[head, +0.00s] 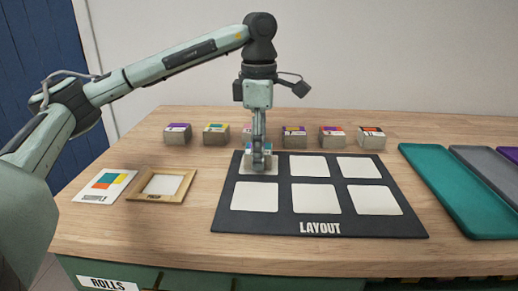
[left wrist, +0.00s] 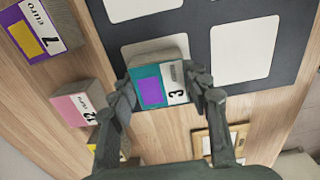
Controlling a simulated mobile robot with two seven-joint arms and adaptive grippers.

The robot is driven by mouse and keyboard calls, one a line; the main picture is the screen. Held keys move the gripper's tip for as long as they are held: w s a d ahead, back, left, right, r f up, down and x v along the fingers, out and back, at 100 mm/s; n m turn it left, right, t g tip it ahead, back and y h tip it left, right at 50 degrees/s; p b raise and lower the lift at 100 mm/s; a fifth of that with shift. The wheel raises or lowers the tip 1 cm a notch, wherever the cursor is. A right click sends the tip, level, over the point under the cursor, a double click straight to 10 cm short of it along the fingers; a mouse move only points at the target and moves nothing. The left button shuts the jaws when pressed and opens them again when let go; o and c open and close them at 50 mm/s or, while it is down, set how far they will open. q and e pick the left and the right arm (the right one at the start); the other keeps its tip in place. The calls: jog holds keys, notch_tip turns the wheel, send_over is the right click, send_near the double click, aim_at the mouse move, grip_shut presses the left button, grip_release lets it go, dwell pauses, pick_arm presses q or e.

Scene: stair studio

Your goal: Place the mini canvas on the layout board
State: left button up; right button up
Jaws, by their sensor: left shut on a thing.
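My left gripper (head: 259,150) points straight down and is shut on the mini canvas, a small grey block with a teal and purple top marked 3. The mini canvas (left wrist: 158,85) shows between the fingertips (left wrist: 163,100) in the left wrist view. In the head view the fingers partly hide it. It is over the back-left white cell of the dark layout board (head: 395,229). I cannot tell whether it touches the board. The other white cells are empty. My right gripper is not in view.
Several similar blocks stand in a row behind the board, such as a purple-topped one (head: 293,137). Left of the board are an empty wooden frame (head: 138,191) and a sample card (head: 95,194).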

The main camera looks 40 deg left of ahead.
pick_arm(q)
jog(key=o, duration=0.7)
jog(key=shift+f, duration=0.1)
jog(key=o, duration=0.4)
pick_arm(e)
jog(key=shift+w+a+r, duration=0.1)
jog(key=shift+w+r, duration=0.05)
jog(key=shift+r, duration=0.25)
pick_arm(q)
jog(key=shift+r, duration=0.6)
notch_tip(320, 180, up, 6)
jog(key=shift+f+p, duration=0.25)
jog(key=shift+p, duration=0.15)
jog(key=shift+r+p, duration=1.15)
jog(key=shift+r, duration=1.65)
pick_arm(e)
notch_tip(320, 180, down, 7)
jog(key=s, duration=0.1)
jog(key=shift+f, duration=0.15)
